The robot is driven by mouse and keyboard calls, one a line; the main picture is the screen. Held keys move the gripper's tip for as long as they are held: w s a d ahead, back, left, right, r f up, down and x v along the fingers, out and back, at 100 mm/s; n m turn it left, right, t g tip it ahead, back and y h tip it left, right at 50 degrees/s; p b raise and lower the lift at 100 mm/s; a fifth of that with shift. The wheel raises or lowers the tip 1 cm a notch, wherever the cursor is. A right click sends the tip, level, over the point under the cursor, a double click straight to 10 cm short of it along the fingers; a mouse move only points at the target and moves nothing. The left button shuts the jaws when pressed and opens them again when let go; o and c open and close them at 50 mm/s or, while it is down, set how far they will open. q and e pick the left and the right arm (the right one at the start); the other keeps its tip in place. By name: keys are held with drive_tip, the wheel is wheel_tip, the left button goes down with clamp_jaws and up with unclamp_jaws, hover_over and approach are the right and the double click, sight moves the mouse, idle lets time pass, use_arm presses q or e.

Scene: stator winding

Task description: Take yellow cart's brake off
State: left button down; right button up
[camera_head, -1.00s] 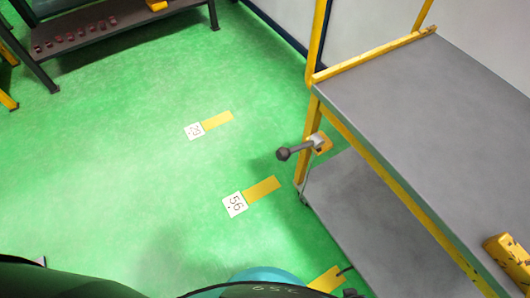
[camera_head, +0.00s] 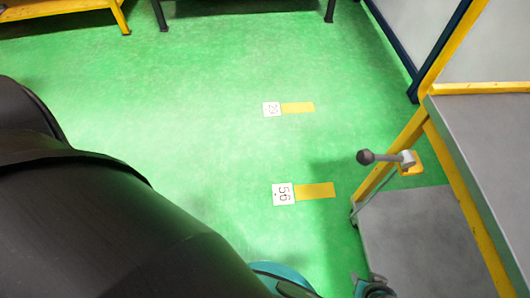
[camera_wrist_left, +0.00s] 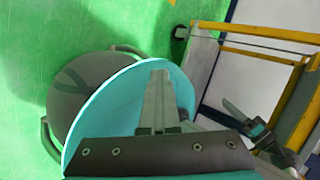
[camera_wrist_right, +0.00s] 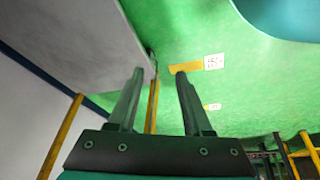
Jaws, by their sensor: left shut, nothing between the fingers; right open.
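The yellow cart (camera_head: 462,195) stands at the right of the head view, with a grey top and lower shelf. Its brake lever has a dark ball knob (camera_head: 366,157) pointing left from a yellow bracket (camera_head: 410,165) on the near post. My right gripper (camera_head: 374,287) is at the bottom edge, below and apart from the lever. In the right wrist view it is open and empty (camera_wrist_right: 160,72), with a yellow cart bar seen between its fingers. My left gripper (camera_wrist_left: 160,74) is shut and empty, over my round teal base.
Green floor left of the cart is clear, with flat number markers 56 (camera_head: 283,194) and 29 (camera_head: 271,109). A dark rack and a yellow frame (camera_head: 60,10) stand at the back. My left arm covers the lower left.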

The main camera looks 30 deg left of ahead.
use_arm(q)
drive_tip(key=w+r+m+t+h+b, duration=0.1)
drive_tip(key=w+r+m+t, duration=0.2)
drive_tip(key=w, duration=0.8)
drive_tip(key=w+r+m+t+h, duration=0.1)
drive_tip(key=w+r+m, duration=0.3)
drive_tip(key=w, duration=0.6)
drive_tip(key=w+r+m+t+h+b, duration=0.15)
drive_tip(key=w+r, duration=0.35)
drive_tip(key=w, duration=0.6)
drive_tip(key=s+d+r+m+g+h+b, duration=0.1)
drive_tip(key=d+r+m+g+h, duration=0.1)
drive_tip(key=m+h, duration=0.3)
drive_tip(key=s+d+r+m+g+h+b, duration=0.2)
drive_tip(key=r+m+h, duration=0.3)
drive_tip(key=m, duration=0.9)
drive_tip(key=shift+s+d+b, duration=0.15)
drive_tip(key=shift+d+b, duration=0.15)
drive_tip(key=shift+d, duration=0.55)
use_arm(e)
drive_tip(key=w+a+r+t+y, duration=0.1)
drive_tip(key=w+a+r, duration=0.1)
drive_tip(key=r, duration=1.2)
drive_tip(key=shift+w+a+r+t, duration=0.2)
drive_tip(key=shift+a+r+t, duration=0.2)
drive_tip(key=shift+a, duration=0.15)
